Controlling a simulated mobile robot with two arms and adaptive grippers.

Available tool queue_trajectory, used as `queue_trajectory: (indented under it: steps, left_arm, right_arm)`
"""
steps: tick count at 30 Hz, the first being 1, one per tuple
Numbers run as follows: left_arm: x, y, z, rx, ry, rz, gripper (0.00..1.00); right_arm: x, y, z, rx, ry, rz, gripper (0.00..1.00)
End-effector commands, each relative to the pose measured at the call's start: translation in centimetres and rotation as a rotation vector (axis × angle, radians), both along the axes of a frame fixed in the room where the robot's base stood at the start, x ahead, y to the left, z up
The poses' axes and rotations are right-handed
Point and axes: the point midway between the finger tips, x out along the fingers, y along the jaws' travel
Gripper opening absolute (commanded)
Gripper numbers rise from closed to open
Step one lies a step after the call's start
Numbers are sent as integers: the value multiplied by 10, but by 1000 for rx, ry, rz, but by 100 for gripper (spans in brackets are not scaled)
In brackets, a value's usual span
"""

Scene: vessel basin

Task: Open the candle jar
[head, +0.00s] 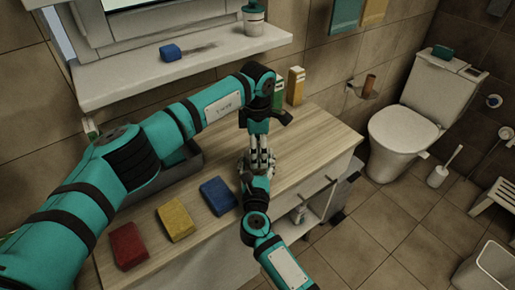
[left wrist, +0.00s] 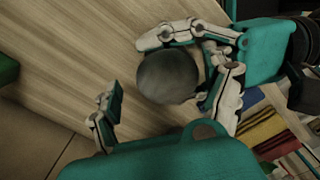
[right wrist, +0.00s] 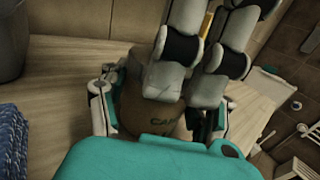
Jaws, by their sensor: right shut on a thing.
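The candle jar (right wrist: 150,118) is a brownish jar with partly readable lettering, upright on the wooden counter. Its round dark grey top (left wrist: 168,76) shows from above in the left wrist view. My right gripper (right wrist: 155,100) is shut around the jar's body, with a finger on either side. My left gripper (head: 262,165) points down at the jar from above. In the left wrist view its fingers stand apart on either side of the top, with a clear gap at the left finger. In the right wrist view these fingers hide the jar's upper part. In the head view the grippers mostly cover the jar.
Blue (head: 219,195), yellow (head: 175,220) and red (head: 128,246) folded cloths lie along the counter's front left. A dark grey tray (head: 178,172) is behind them. An orange-and-white box (head: 295,86) stands at the back. The counter (head: 318,140) is clear to the right.

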Motion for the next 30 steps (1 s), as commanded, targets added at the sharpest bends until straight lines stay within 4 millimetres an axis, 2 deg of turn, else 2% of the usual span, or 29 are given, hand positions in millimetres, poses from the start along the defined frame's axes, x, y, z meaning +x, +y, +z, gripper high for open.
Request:
queue_trajectory:
  steps: [8, 18, 22, 26, 30]
  left_arm:
    - [-1, 0, 1, 2, 4, -3, 84]
    - [-1, 1, 40, 3, 3, -4, 84]
    - [-2, 1, 46, 2, 6, -27, 82]
    - [-3, 1, 55, 3, 4, -178, 82]
    - [-4, 1, 68, 3, 2, -401, 82]
  right_arm:
    - [1, -3, 1, 0, -1, -5, 0]
    - [2, -3, 0, 0, -1, -6, 0]
    - [2, -3, 0, 0, -1, -6, 0]
    - [2, -3, 0, 0, -1, -6, 0]
    - [2, -4, 0, 0, -1, -6, 0]
